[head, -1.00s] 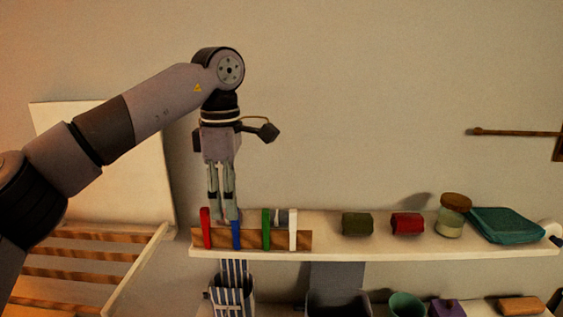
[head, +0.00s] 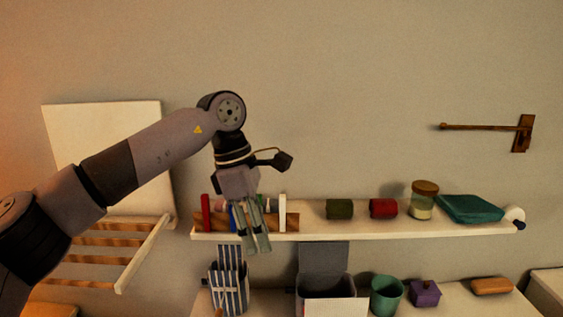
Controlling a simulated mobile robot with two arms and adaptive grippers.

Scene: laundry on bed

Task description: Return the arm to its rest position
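My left gripper (head: 257,248) hangs from my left arm, which reaches in from the left. Its fingers point down and slightly right, in front of the wall shelf (head: 350,232). They partly cover the peg strip (head: 214,223) on that shelf. The two fingers show close side by side, and I cannot tell whether they are open or shut. No held object shows between them. On the strip, a red peg (head: 206,211) and a white peg (head: 283,211) show clearly, while blue and green pegs are mostly hidden behind the fingers. My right gripper is not in view.
On the shelf stand green (head: 339,209) and red rolls (head: 383,208), a lidded jar (head: 423,203) and a teal folded cloth (head: 470,208). Below are a striped bag (head: 228,291), a bin (head: 326,288) and a green cup (head: 386,295). A slatted rack (head: 112,255) stands left.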

